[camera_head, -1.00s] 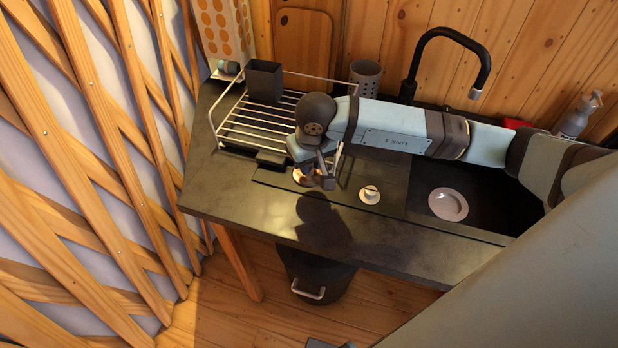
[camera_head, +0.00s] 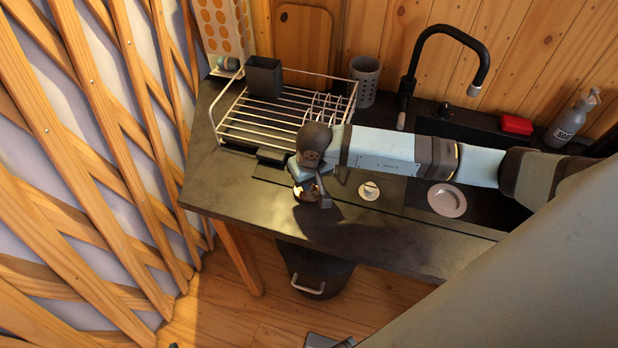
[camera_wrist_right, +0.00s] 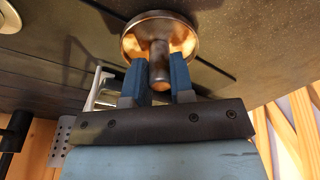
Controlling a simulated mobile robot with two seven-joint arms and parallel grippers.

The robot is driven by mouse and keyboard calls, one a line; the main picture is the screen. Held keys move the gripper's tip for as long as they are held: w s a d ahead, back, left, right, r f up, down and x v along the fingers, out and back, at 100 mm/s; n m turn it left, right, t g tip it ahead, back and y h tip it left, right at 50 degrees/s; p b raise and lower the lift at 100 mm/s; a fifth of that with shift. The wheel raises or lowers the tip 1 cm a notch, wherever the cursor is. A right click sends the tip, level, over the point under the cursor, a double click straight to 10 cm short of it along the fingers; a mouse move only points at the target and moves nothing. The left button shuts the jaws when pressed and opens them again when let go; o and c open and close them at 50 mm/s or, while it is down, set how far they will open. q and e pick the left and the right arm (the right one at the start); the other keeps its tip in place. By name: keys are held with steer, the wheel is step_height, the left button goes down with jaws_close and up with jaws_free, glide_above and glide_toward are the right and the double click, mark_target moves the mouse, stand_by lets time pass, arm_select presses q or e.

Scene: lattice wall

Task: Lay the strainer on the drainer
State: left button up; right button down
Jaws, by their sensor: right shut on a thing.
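The strainer is a round, shiny metal disc with a short stem, seen close in the right wrist view (camera_wrist_right: 160,28). My right gripper (camera_wrist_right: 160,75) is shut on its stem, one blue finger on each side. In the head view, my right gripper (camera_head: 317,191) is above the dark counter, in front of the drainer's right part. The strainer shows there only in part beside the fingers (camera_head: 305,194). The drainer (camera_head: 250,133) is a white wire rack at the counter's back left; my right wrist overlaps its near right corner. My left gripper is not in view.
A dark cup (camera_head: 264,77) stands at the drainer's back left. A grey perforated holder (camera_head: 365,82) is behind its right end. The black tap (camera_head: 446,32), a pale plate (camera_head: 447,200) and a small round fitting (camera_head: 369,190) lie to the right. The drainer's middle wires look bare.

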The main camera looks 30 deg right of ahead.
mark_target(312, 193)
steer(key=c, duration=1)
jaws_free()
steer(key=shift+r+p, duration=0.25)
steer(key=shift+p, duration=0.2)
steer(key=shift+r, duration=0.4)
steer(key=r, duration=0.3)
steer(key=s+r+b, duration=0.1)
steer(key=r, duration=0.3)
steer(key=s+r+b, duration=0.1)
steer(key=r, duration=0.3)
steer(key=shift+f, duration=0.1)
